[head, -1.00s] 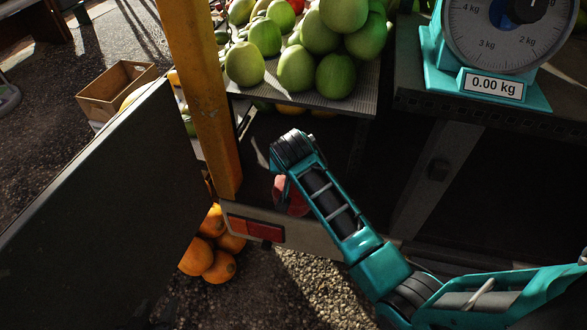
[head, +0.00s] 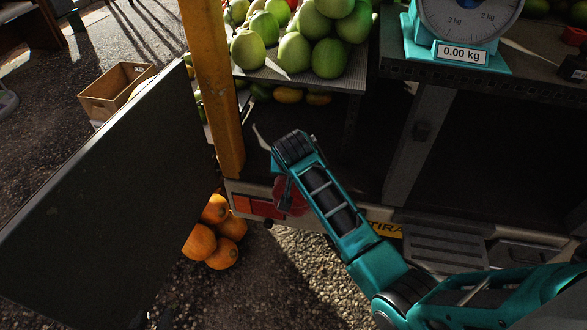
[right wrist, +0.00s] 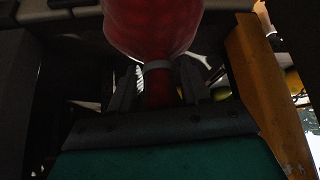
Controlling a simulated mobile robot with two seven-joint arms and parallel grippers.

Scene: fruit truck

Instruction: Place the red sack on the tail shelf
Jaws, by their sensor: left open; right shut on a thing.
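The red sack (head: 296,200) shows only in part in the head view, behind my right wrist, near the truck's tail edge. In the right wrist view the red sack (right wrist: 152,25) fills the top middle, and its narrow neck is between the fingers of my right gripper (right wrist: 160,88). That gripper is shut on it. Dark floor (head: 258,160) lies behind the tail edge; I cannot tell which surface is the tail shelf.
A yellow post (head: 213,90) and a dark panel (head: 105,200) stand to the left. Oranges (head: 222,235) hang or lie below the tail light (head: 262,208). Green melons (head: 330,58) sit on a rack, with a teal scale (head: 455,52) to its right.

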